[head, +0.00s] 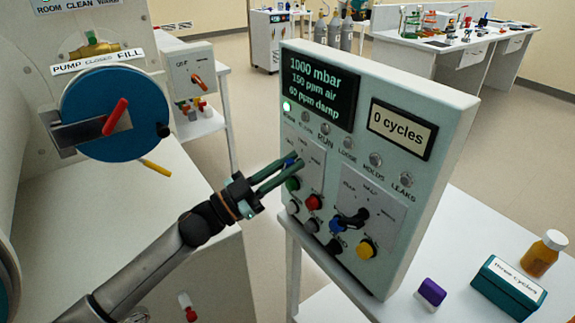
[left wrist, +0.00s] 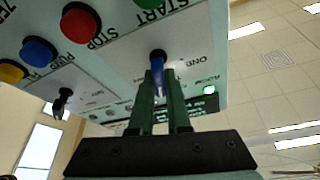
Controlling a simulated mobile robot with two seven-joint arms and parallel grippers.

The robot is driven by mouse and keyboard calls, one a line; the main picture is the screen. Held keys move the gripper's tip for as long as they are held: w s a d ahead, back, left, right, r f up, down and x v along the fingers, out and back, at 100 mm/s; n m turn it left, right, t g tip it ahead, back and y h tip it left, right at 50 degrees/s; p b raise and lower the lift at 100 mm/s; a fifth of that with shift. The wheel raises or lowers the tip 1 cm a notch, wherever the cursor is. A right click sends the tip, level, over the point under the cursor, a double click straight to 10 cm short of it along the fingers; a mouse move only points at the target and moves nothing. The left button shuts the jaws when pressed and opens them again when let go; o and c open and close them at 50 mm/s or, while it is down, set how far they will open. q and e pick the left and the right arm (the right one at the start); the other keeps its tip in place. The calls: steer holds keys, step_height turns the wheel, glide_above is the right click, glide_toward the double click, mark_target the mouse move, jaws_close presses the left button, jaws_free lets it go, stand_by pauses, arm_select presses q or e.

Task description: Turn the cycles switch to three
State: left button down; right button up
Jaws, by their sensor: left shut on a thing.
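The control panel (head: 330,170) stands upright on a white table. Its small display (head: 402,128) reads "0 cycles". The cycles switch has a blue handle and sits on the panel's left label plate, mostly hidden by my fingers in the head view. My left gripper (head: 290,167) reaches it from the lower left, its green fingers at the plate. In the left wrist view the blue handle (left wrist: 158,76) lies between the two fingers, which are shut on it. The word "ONE" shows beside it; I cannot read which mark it points to. My right gripper is not in view.
Green, red and yellow buttons and a black switch (head: 352,219) sit close below and right. A teal box (head: 508,288) labelled "three cycles", a purple block (head: 431,293) and an amber bottle (head: 544,253) stand on the table. A blue wheel (head: 90,125) is at left.

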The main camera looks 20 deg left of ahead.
arm_select(q)
steer(key=c, duration=0.9)
jaws_free()
steer(key=b+v, duration=0.2)
steer(key=v, duration=1)
steer(key=shift+s+a+f, duration=0.1)
steer(key=shift+a+f, duration=0.05)
steer(key=shift+f, duration=0.05)
